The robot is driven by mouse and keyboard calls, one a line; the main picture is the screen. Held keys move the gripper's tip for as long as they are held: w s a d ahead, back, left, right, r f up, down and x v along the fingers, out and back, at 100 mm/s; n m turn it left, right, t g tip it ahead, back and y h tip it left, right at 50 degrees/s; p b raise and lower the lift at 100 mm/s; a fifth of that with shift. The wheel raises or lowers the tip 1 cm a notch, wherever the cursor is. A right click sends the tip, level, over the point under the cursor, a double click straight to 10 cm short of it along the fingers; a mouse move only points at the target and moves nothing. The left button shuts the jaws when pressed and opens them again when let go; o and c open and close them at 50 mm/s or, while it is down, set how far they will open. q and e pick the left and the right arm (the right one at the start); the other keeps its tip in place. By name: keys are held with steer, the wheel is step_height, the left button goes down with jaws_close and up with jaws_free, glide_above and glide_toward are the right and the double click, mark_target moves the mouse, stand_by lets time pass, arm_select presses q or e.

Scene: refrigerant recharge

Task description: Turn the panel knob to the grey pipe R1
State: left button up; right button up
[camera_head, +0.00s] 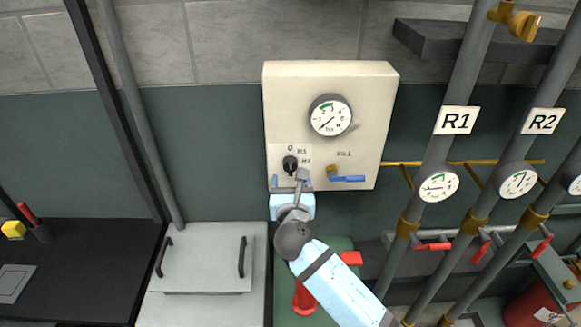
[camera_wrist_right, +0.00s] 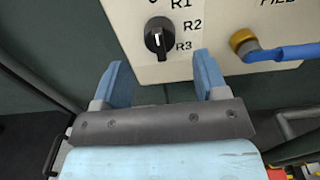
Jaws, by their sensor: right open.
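The black panel knob (camera_head: 290,163) is on the lower left of the cream panel (camera_head: 300,85), with a "0" above it and R labels to its right. In the right wrist view the knob (camera_wrist_right: 159,37) stands beside the labels R1, R2 and R3. Its grip looks near upright with a small white mark; I cannot tell which label it points to. My right gripper (camera_head: 290,184) is open just below the knob; its two blue fingers (camera_wrist_right: 160,62) straddle empty space, not touching the knob. The grey pipe R1 (camera_head: 441,149) stands right of the panel. My left gripper is not in view.
A blue-handled FILL valve (camera_head: 346,178) sits right of the knob, near my right gripper. A pressure gauge (camera_head: 330,116) is above. Pipe R2 (camera_head: 523,148) stands beyond R1, with red valve handles (camera_head: 433,246) lower down. A light cabinet (camera_head: 205,262) is lower left.

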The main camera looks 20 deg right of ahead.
mark_target(291, 171)
steer(key=x, duration=0.5)
steer(key=shift+w, duration=0.1)
steer(key=c, duration=0.9)
